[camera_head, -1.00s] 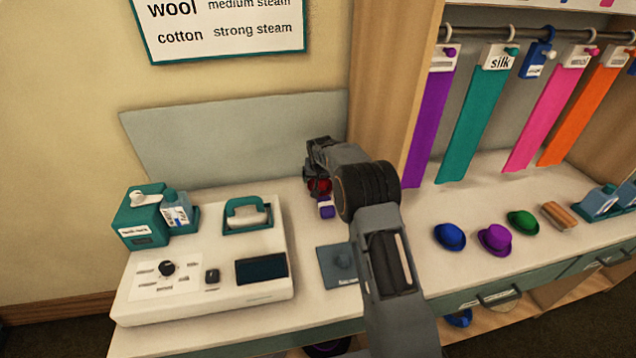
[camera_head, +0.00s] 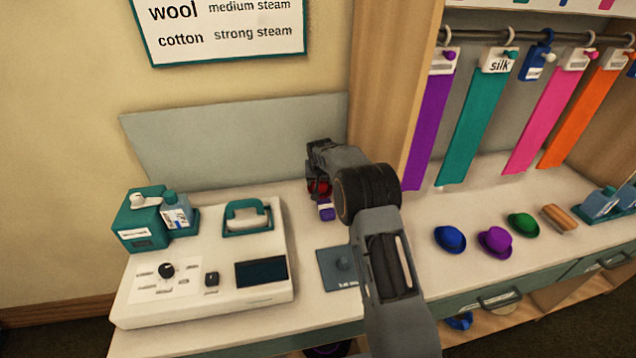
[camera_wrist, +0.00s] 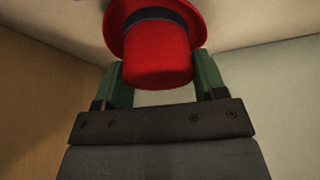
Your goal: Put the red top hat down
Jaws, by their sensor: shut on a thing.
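The red top hat (camera_wrist: 160,50) has a dark band and is held by its crown between the green fingers of my gripper (camera_wrist: 163,82) in the wrist view. Its brim is at the far end, towards a pale surface; I cannot tell whether it touches that surface. In the head view only a small red part of the hat (camera_head: 319,188) shows, mostly hidden by my gripper (camera_head: 318,180). My gripper is at the back of the counter, beside the wooden post.
A small purple-and-white object (camera_head: 326,211) is just in front of my gripper. A grey pad (camera_head: 337,268) lies in front. Blue (camera_head: 450,239), purple (camera_head: 495,242) and green (camera_head: 523,223) hats sit right.

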